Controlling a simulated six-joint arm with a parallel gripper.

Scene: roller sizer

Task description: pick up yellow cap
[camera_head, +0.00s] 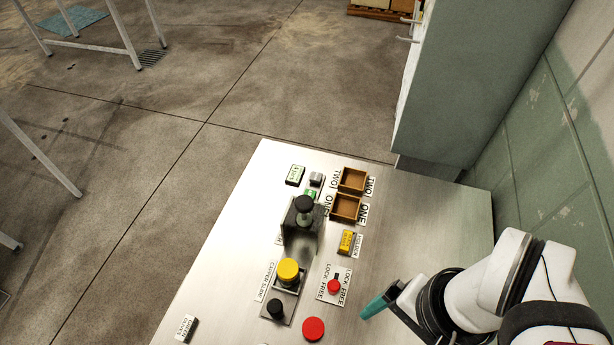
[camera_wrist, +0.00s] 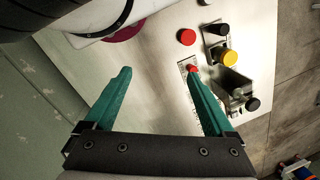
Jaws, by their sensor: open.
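The yellow cap (camera_head: 289,269) is a round disc on top of a small fixture in the middle of the metal table. It also shows in the wrist view (camera_wrist: 229,58), up and right of my fingers. My gripper (camera_head: 370,307) is to the right of the cap in the head view, apart from it. In the wrist view my gripper (camera_wrist: 157,88) has its two teal fingers spread wide with nothing between them. The fixture under the cap is partly hidden.
Near the cap are a black knob (camera_head: 275,307), a red disc (camera_head: 313,328), a small red knob (camera_head: 334,286) and a tall black-topped post (camera_head: 303,205). Two brown open boxes (camera_head: 346,207) stand at the back.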

